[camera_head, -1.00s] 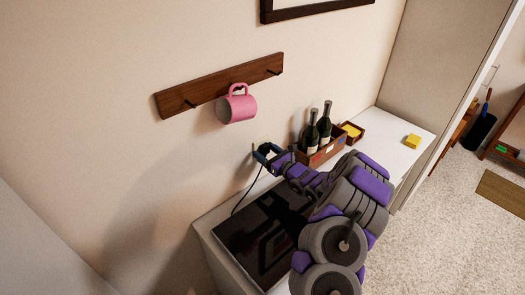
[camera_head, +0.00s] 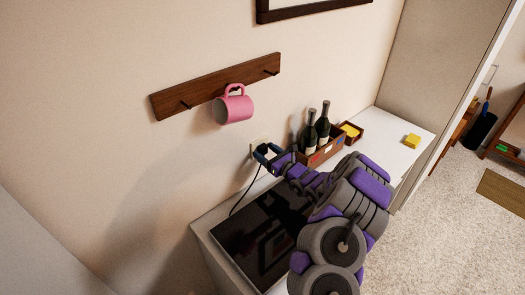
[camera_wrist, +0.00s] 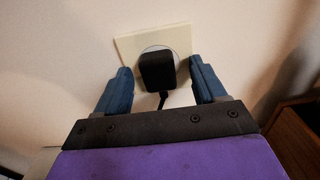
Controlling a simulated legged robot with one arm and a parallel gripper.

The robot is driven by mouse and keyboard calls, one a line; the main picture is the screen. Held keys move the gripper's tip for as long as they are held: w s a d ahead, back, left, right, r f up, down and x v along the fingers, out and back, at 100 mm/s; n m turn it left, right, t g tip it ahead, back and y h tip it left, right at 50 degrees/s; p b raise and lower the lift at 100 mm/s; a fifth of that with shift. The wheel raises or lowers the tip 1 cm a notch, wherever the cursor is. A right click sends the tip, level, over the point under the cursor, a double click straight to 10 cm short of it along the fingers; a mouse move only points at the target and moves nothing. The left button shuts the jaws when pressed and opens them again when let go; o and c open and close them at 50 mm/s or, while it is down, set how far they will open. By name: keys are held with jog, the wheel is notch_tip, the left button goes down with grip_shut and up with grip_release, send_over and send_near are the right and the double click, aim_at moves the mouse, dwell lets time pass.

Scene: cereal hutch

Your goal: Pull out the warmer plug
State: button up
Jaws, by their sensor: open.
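The black warmer plug (camera_wrist: 157,71) sits in a cream wall outlet (camera_wrist: 125,45) in the wrist view, its cord hanging down. My gripper (camera_wrist: 160,82) is open, with one blue finger on each side of the plug and a visible gap on both sides. In the head view my gripper (camera_head: 263,155) is at the wall by the outlet (camera_head: 259,141), and it hides most of the plug. The cord (camera_head: 246,189) runs down to the black warmer plate (camera_head: 250,235) on the white counter.
A pink mug (camera_head: 234,108) hangs on a wooden peg rail (camera_head: 215,87) above the outlet. A wooden box (camera_head: 322,155) with dark bottles (camera_head: 309,137) stands right of my gripper. A yellow block (camera_head: 411,141) lies on the counter (camera_head: 392,128), which is clear around it.

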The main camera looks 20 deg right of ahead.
jog(key=shift+w+d, duration=0.1)
jog(key=shift+d, duration=0.35)
jog(key=shift+a, duration=0.1)
jog(key=shift+a, duration=0.2)
jog(key=shift+c, duration=0.4)
jog(key=shift+d, duration=0.2)
jog(key=c, duration=0.9)
jog(key=shift+a, duration=0.1)
grip_shut()
jog(key=p+v, duration=0.2)
jog(key=v, duration=0.4)
dwell(0.4)
